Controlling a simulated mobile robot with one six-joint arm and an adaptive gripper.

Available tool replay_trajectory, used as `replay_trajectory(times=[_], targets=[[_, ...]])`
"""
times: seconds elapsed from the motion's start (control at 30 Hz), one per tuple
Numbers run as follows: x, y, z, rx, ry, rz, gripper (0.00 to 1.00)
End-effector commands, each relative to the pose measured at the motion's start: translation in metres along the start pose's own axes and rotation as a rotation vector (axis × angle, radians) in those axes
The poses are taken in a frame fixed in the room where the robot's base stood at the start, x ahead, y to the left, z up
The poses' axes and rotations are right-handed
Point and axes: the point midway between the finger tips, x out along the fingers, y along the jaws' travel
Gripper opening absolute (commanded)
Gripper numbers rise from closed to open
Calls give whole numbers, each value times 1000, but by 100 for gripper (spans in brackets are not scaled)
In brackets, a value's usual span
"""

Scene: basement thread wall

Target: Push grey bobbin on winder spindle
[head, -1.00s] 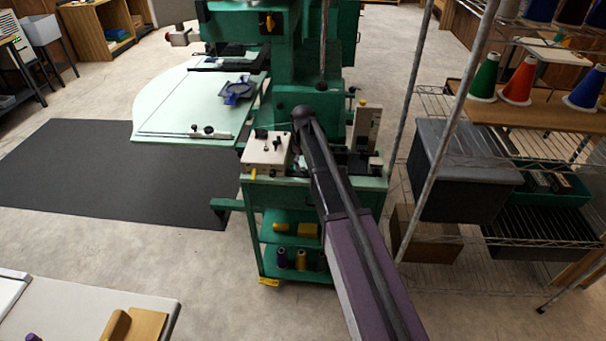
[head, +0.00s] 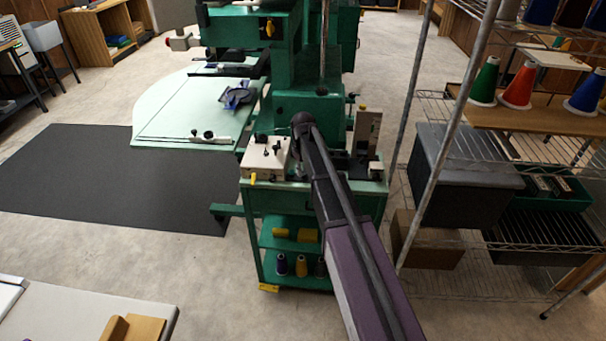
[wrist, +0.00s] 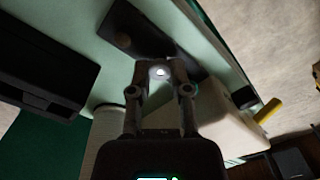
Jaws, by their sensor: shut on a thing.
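In the wrist view my gripper (wrist: 160,72) has its two fingers close together, shut on a small, bright, round thing. It fits the grey bobbin (wrist: 160,72), but most of it is hidden by the fingertips and shadow. The fingertips are over a dark flat strip (wrist: 122,28) on the pale green machine top. In the head view my arm covers the gripper and bobbin, at the white control box (head: 265,157) on the green machine. I cannot make out the winder spindle, or whether the bobbin touches it.
The white box with a yellow knob (wrist: 267,110) is close to the right of the fingers. A black block (wrist: 40,65) is at left. In the head view a pale upright block (head: 366,130) stands right of my arm. A wire rack (head: 440,170) with thread cones stands further right.

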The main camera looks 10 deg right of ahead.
Motion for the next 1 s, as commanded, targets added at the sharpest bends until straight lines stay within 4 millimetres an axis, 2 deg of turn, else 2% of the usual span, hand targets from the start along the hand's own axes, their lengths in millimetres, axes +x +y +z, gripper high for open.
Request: replay_trajectory(times=[1.0], targets=[[-26,0,0,0,0,0,0]])
